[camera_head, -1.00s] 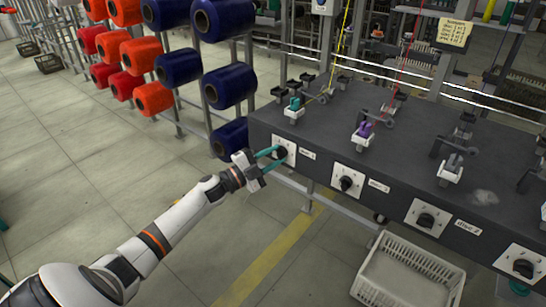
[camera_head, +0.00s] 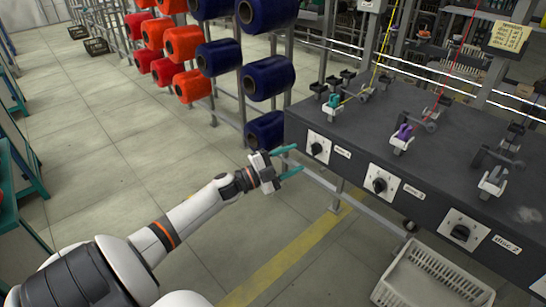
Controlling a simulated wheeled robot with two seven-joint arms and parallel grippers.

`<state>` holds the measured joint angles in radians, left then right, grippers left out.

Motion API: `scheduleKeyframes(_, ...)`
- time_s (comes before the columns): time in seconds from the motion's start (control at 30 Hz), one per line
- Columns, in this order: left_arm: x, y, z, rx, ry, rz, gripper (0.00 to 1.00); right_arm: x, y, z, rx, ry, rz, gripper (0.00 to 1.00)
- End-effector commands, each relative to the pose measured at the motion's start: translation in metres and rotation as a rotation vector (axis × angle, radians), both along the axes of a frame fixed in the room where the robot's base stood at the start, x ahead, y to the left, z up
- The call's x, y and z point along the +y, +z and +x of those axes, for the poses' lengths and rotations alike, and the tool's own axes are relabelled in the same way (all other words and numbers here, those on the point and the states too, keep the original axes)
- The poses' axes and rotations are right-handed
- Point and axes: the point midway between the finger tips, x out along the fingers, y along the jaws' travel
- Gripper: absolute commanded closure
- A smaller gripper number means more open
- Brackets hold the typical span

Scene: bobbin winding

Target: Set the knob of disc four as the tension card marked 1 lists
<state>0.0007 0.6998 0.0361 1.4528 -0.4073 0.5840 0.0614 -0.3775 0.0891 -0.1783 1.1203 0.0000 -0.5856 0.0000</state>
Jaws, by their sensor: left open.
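The leftmost knob (camera_head: 317,149) is black, on a white plate on the front of the dark bench. The small label (camera_head: 343,152) beside it is too blurred to read surely. Its pointer direction is too small to tell. My left gripper (camera_head: 294,160) has two teal fingers, spread and empty, just left of the knob plate and apart from it. A yellowish card (camera_head: 509,37) hangs on the frame at the upper right; its writing is unreadable here. My right gripper is not in view.
More knobs follow to the right, at a middle plate (camera_head: 379,185) and a plate labelled disc 2 (camera_head: 461,232). Tensioners with teal and purple parts stand on the bench top (camera_head: 450,150). A white crate (camera_head: 432,275) sits below. Floor at left is clear.

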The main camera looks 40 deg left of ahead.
Motion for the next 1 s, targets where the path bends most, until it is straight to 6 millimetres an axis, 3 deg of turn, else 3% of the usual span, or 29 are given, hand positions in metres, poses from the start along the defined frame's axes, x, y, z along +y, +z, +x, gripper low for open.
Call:
scheduleKeyframes(0.2,0.017,-0.010,-0.039,0.003,0.001,0.000,0.47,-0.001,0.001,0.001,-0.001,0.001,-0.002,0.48)
scheduleKeyframes(0.4,0.026,-0.013,-0.058,0.001,0.000,0.000,0.47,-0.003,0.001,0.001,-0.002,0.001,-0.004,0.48)
scheduleKeyframes(1.0,0.028,-0.013,-0.061,0.000,0.001,0.000,0.47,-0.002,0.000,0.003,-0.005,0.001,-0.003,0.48)
